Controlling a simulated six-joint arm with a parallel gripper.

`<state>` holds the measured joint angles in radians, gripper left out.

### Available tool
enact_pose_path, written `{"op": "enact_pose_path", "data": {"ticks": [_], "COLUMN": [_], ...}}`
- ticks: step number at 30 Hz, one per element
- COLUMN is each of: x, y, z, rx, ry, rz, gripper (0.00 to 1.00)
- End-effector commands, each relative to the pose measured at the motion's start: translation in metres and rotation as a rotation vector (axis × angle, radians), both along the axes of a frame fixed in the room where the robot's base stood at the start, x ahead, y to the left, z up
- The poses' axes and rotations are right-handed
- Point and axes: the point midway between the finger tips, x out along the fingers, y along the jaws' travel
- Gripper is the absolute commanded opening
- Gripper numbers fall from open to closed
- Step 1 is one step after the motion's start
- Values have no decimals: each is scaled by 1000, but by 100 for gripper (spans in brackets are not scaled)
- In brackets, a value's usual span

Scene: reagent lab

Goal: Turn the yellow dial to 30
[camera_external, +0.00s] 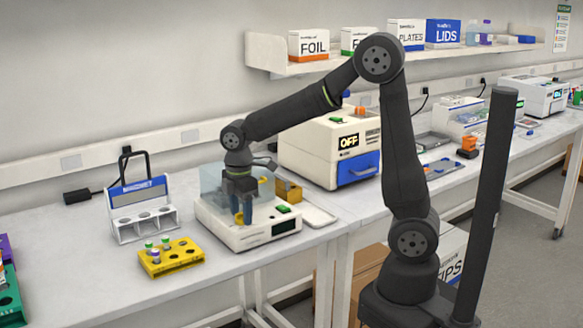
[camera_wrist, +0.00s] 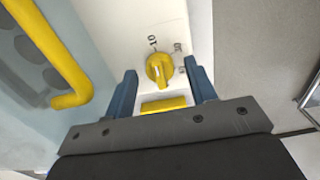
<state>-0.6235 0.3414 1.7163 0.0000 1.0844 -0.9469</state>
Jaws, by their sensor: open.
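The yellow dial (camera_wrist: 159,69) is on a white panel in the wrist view, with a raised grip bar across it. The mark "10" is printed up and left of it, and other partly readable marks are at its right. My gripper (camera_wrist: 161,80) is open, with one blue finger on each side of the dial and visible gaps between. In the external view my gripper (camera_external: 242,218) points down at the front of the white device (camera_external: 228,232).
A yellow bar handle (camera_wrist: 70,85) runs along the clear lid left of the dial; a yellow block (camera_wrist: 163,105) lies near the gripper's palm. The yellow tube rack (camera_external: 172,262) and white rack (camera_external: 140,226) stand left of the device. A box reading "OFF" (camera_external: 325,150) stands behind it.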

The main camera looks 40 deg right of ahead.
Motion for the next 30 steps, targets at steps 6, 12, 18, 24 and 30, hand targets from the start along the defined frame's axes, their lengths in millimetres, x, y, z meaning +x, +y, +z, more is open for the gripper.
{"op": "enact_pose_path", "data": {"ticks": [6, 12, 18, 24, 30], "x": [0, 0, 0, 0, 0], "y": [0, 0, 0, 0, 0], "z": [0, 0, 1, 1, 1], "rx": [0, 0, 0, 1, 1], "ry": [0, 0, 0, 0, -1], "rz": [0, 0, -64, -132, -132], "gripper": [39, 7, 7, 7, 7]}}
